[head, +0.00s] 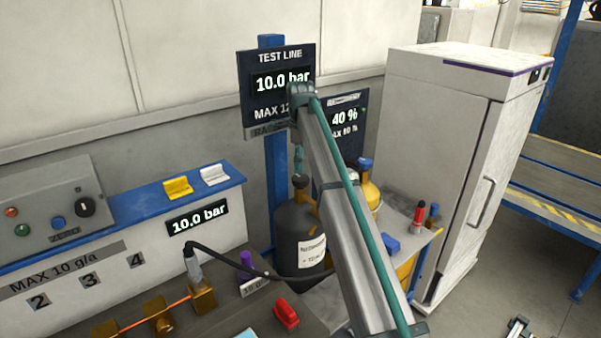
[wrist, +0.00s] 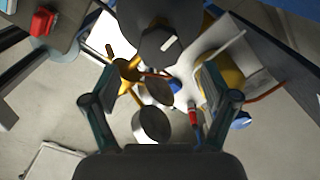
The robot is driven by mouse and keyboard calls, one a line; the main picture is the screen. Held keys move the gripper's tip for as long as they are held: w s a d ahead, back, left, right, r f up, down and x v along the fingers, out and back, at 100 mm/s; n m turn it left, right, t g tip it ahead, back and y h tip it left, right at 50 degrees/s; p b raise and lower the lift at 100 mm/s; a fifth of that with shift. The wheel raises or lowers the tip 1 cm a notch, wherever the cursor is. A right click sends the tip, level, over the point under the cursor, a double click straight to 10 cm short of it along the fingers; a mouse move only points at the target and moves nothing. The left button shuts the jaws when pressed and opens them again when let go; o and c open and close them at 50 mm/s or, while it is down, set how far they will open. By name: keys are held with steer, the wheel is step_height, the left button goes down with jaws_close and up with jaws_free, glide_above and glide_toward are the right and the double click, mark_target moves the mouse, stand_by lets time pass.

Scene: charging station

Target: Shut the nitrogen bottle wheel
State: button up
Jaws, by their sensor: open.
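A dark bottle with a white label (head: 299,240), which I take for the nitrogen bottle, stands below the test line panel. A small valve top (head: 299,181) shows on its neck; whether its wheel is open or shut cannot be told. My gripper (head: 298,160) points down above this bottle, apart from it in the head view. In the wrist view my gripper (wrist: 159,75) has its two fingers spread wide, with nothing held. A dark round part (wrist: 160,42) lies beyond the fingers; I cannot tell whether it is the wheel. My forearm hides part of the bottle's right side.
A yellow bottle with a blue top (head: 366,165) stands just right. A cart (head: 424,243) holds a red-topped item (head: 419,213). The bench's red handle (head: 286,315) and black hose (head: 225,258) are at the left. A white cabinet (head: 435,150) stands behind.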

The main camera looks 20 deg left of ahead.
mark_target(301, 177)
step_height(301, 177, up, 7)
stand_by(0.3)
stand_by(0.5)
